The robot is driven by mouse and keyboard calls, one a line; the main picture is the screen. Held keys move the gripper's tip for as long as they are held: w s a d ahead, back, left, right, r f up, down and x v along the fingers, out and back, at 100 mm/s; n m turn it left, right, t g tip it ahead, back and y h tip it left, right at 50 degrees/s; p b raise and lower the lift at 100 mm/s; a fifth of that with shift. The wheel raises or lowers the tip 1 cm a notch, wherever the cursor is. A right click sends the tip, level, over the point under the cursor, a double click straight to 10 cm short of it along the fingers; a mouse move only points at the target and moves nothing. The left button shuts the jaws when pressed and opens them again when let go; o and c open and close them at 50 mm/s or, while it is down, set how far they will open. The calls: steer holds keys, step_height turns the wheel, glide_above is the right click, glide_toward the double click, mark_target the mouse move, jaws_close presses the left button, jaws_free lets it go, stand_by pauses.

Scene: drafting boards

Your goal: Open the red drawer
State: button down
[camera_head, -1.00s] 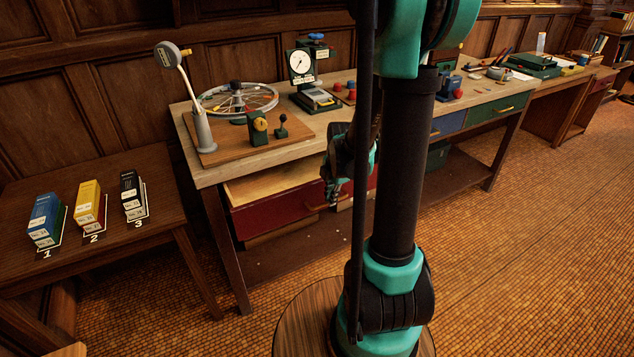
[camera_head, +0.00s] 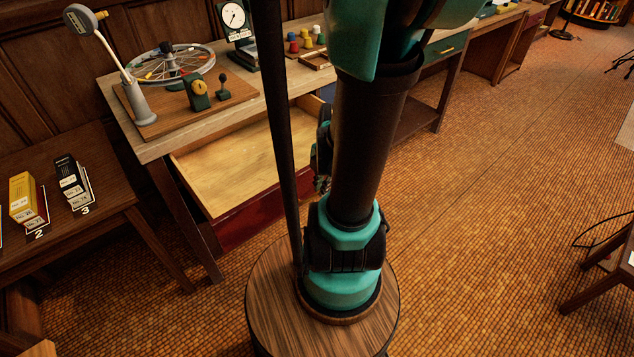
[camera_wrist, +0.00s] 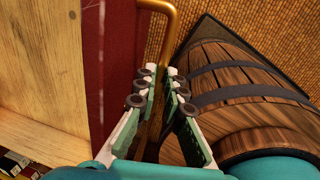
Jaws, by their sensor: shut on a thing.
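The red drawer (camera_head: 235,222) hangs well out of the workbench in the head view, and its bare wooden inside (camera_head: 235,160) shows empty in the visible part. In the wrist view its red front (camera_wrist: 108,60) runs down beside my gripper, with the pale wooden drawer floor (camera_wrist: 40,60) to the left. The brass handle (camera_wrist: 168,30) runs between the fingertips of my gripper (camera_wrist: 158,82), which is shut on it. In the head view my gripper is mostly hidden behind my arm column.
The workbench (camera_head: 160,148) carries a lamp (camera_head: 130,85), a wheel (camera_head: 180,65) and a dial gauge (camera_head: 233,20). A side table (camera_head: 110,205) with numbered boxes stands at the left. My round wooden base is close to the drawer front. Open floor lies to the right.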

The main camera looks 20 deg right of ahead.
steer(key=c, duration=1.9)
jaws_free()
steer(key=shift+r, duration=0.1)
steer(key=shift+s+d+r, duration=0.1)
steer(key=shift+s+r, duration=0.25)
steer(key=shift+r, duration=1.6)
steer(key=shift+s+d+r, duration=0.15)
steer(key=shift+s+r, duration=0.15)
steer(key=shift+r, duration=1.65)
steer(key=shift+s+d+r, duration=0.1)
steer(key=shift+s+r, duration=0.25)
steer(key=shift+r, duration=1.6)
